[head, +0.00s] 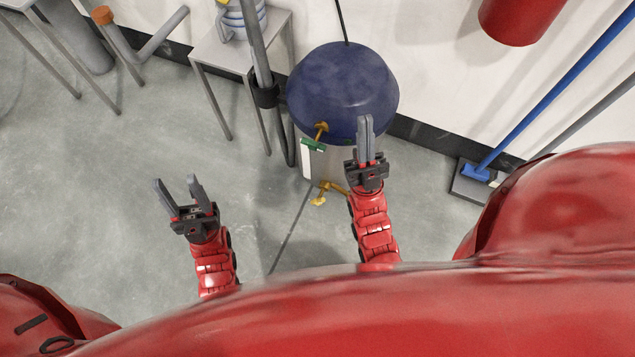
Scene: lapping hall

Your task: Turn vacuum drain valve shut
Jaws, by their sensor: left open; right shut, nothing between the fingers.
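A vacuum with a dark blue domed lid (343,85) and a grey metal drum (318,163) stands on the floor against the wall. A brass fitting with a green handle (312,145) shows at the drum's upper front. A second brass fitting (331,188) sits low on the drum, partly behind my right arm. My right gripper (366,122) is shut and empty, over the right front of the drum and lid in the picture; I cannot tell whether it touches. My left gripper (176,182) is open and empty over bare floor, left of the vacuum.
A small grey table (217,55) with a striped blue-white item (241,18) stands left of the vacuum, beside a grey hose or pipe (259,45). A blue-handled broom (545,95) leans at the right. A red cylinder (522,18) hangs at the upper right.

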